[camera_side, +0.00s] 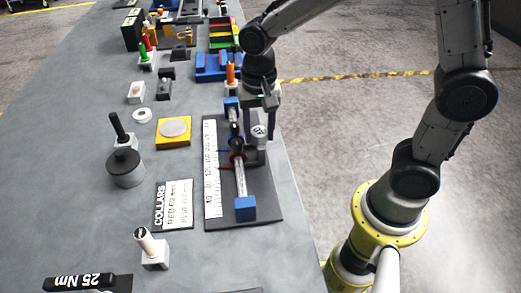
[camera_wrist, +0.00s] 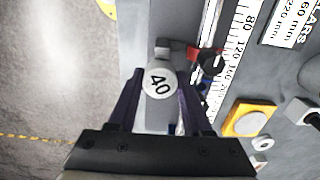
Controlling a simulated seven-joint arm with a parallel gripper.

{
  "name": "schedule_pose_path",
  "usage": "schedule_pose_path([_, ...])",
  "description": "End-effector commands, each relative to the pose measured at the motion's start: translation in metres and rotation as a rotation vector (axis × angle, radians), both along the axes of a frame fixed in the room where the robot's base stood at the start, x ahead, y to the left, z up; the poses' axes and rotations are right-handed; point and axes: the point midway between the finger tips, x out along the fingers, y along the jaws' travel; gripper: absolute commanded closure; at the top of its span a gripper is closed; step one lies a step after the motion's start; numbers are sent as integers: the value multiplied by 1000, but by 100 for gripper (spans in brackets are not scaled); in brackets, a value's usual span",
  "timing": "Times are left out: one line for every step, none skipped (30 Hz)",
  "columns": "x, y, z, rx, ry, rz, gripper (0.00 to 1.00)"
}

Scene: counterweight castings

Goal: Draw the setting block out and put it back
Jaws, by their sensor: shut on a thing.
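A grey block with a round white face marked 40 (camera_wrist: 158,82), which I take to be the setting block, sits between the dark fingers of my gripper (camera_wrist: 160,104). The gripper is shut on it. In the side view the pale block (camera_side: 259,134) shows below my gripper (camera_side: 262,120), beside the rod of the fixture. The fixture has a dark base plate (camera_side: 263,205), a white scale (camera_side: 211,170) and a rod with blue end blocks (camera_side: 245,208). A red and black part (camera_wrist: 208,62) is close beside the block. Whether the block touches the rod is hidden.
Blue bins (camera_side: 211,66) stand behind. The bench's right edge is close to the fixture.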

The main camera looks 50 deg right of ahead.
Motion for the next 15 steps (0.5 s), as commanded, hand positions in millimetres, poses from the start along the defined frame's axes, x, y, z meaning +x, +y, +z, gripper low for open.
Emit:
schedule_pose_path([0, 0, 3, 1, -3, 0, 100])
schedule_pose_path([1, 0, 4, 1, -3, 0, 100])
schedule_pose_path([1, 0, 5, 1, -4, 0, 100])
schedule_pose_path([1, 0, 6, 1, -4, 0, 100])
schedule_pose_path([1, 0, 8, 1, -4, 0, 100])
schedule_pose_path([1, 0, 9, 1, -3, 0, 100])
schedule_pose_path([1, 0, 10, 1, -3, 0, 100])
schedule_pose_path([1, 0, 11, 1, -3, 0, 100])
schedule_pose_path([1, 0, 12, 1, -3, 0, 100])
schedule_pose_path([1, 0, 14, 1, -4, 0, 100])
schedule_pose_path([1, 0, 15, 1, -4, 0, 100])
schedule_pose_path([1, 0, 16, 1, -4, 0, 100])
schedule_pose_path([1, 0, 17, 1, -4, 0, 100])
schedule_pose_path([0, 0, 18, 1, -4, 0, 100])
schedule_pose_path([0, 0, 20, 1, -2, 0, 100])
